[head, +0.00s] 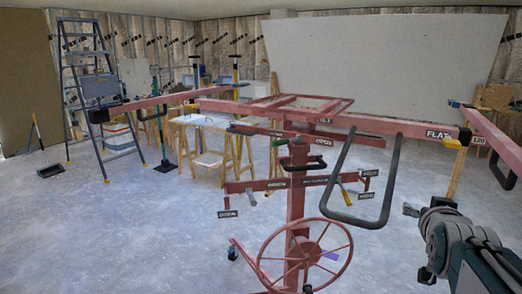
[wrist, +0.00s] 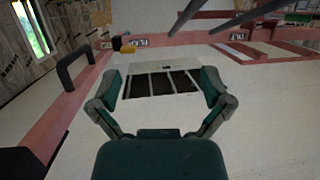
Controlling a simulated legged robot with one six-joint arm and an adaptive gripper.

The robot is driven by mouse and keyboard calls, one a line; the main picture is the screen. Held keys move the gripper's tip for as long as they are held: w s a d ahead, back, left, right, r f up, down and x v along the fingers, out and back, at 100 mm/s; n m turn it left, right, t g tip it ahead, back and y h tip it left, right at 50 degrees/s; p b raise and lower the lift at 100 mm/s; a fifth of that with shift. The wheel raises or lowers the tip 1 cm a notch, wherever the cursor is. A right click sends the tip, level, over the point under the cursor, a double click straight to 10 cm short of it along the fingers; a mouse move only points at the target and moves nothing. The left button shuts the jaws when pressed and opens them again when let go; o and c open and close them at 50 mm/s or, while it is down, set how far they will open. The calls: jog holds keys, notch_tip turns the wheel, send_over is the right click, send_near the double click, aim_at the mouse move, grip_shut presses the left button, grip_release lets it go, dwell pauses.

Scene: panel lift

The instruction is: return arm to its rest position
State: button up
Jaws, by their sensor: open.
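My gripper (wrist: 162,88) is open, with its two green-and-grey fingers spread and nothing between them in the wrist view. My arm (head: 462,245) reaches in from the lower right of the head view. The tip of the arm lies right of the panel lift (head: 297,190) and looks clear of it. The lift is red, with a spoked wheel (head: 304,256) low on its mast and a dark U-shaped handle (head: 343,216) hanging from its beam. Behind the fingers, the wrist view shows red beams (wrist: 180,37) and a black loop handle (wrist: 75,60).
Another red beam (head: 490,138) with a dark loop runs close above my arm at the right. A stepladder (head: 100,130) and a wooden worktable (head: 208,122) stand left and behind. A large pale panel (head: 390,65) is at the back. The left floor is mostly clear.

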jog(key=s+a+f+n+g+y, duration=0.4)
jog(key=s+a+f+g+y, duration=0.2)
jog(key=s+a+f, duration=0.8)
jog(key=s+a+g, duration=0.2)
jog(key=s+a, duration=0.1)
jog(key=a, duration=0.1)
jog(key=shift+s+a+f+n, duration=0.2)
jog(key=shift+a+n, duration=0.15)
jog(key=shift+n, duration=0.05)
jog(key=shift+a, duration=0.1)
